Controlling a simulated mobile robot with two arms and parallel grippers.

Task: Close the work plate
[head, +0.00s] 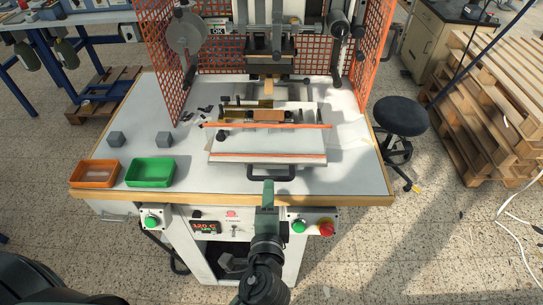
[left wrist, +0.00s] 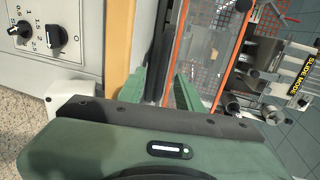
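The work plate (head: 225,158) is a pale sliding plate with orange edging, pulled out on the table in front of the press head. A black handle (head: 285,178) runs along its front edge. My left gripper (head: 268,184) reaches up from the bottom of the head view to the handle. In the left wrist view its two green fingers (left wrist: 165,90) stand apart, with the dark handle bar (left wrist: 158,58) showing between or just beyond them. I cannot tell whether the fingers touch it. My right gripper is not in view.
The press head (head: 270,45) stands behind the plate between orange mesh guards (head: 375,45). The table right of the plate is clear. A black stool (head: 400,115) stands right.

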